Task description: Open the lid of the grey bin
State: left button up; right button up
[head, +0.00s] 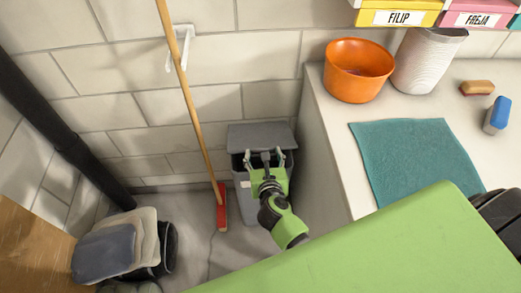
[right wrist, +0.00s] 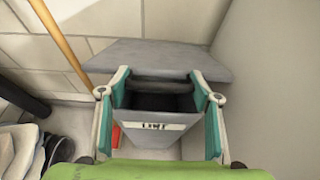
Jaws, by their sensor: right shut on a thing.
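The grey bin (head: 243,190) stands on the floor between the wall and the white counter. Its grey lid (head: 260,134) is raised at the back, and the dark inside shows below it in the right wrist view (right wrist: 160,102). A white label (right wrist: 163,126) is on the bin's front. My right gripper (head: 267,156) is over the bin's opening. Its fingers are wide apart, with a dark grey bar (right wrist: 160,86) between the tips, seemingly part of the lid (right wrist: 155,57). The exact contact is hard to see. My left gripper is not in view.
A broom with a red head (head: 222,207) leans on the wall left of the bin. Folded cushions (head: 105,250) lie at the lower left. The counter (head: 335,155) on the right holds an orange bowl (head: 357,72) and a teal cloth (head: 415,160).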

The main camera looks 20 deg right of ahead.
jog(key=shift+o, duration=0.2)
jog(key=shift+w+r+p, duration=0.35)
jog(key=shift+r+p, duration=0.3)
jog(key=shift+r, duration=0.1)
jog(key=shift+w+r+p, duration=0.35)
jog(key=shift+r+p, duration=0.25)
jog(key=shift+r, duration=0.1)
jog(key=w+d+r+p, duration=0.4)
jog(key=w+r+p, duration=0.6)
jog(key=w, duration=0.4)
jog(key=shift+d+r+p, duration=0.15)
jog(key=shift+r+p, duration=0.1)
jog(key=shift+p, duration=0.15)
jog(key=shift+w+d+r, duration=0.15)
jog(key=shift+w+d, duration=0.1)
jog(key=shift+w, duration=0.45)
jog(key=shift+c, duration=0.2)
jog(key=o, duration=1.5)
jog(key=shift+o, duration=0.6)
